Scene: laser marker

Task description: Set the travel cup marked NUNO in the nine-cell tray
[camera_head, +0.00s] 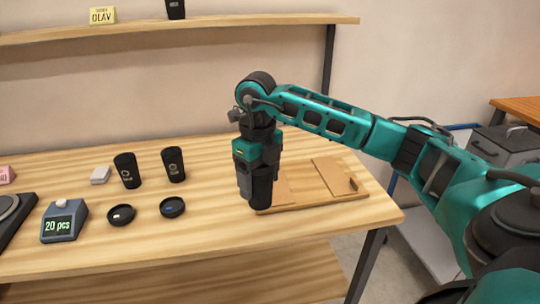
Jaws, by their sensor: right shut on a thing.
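My right gripper (258,165) is shut on a black travel cup (261,194), held upright at the left end of a wooden board. I cannot tell whether the cup touches the board or the table, and no name is readable on it. Two more black cups, a left one (127,171) and a right one (173,165), stand on the table to the left. Their pale marks are too small to read. I cannot make out a nine-cell tray in this view. My left gripper is not in view.
The wooden board (305,200) has raised flat panels. A shelf above holds a yellow OLAV card (102,16) and a black cup (176,9).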

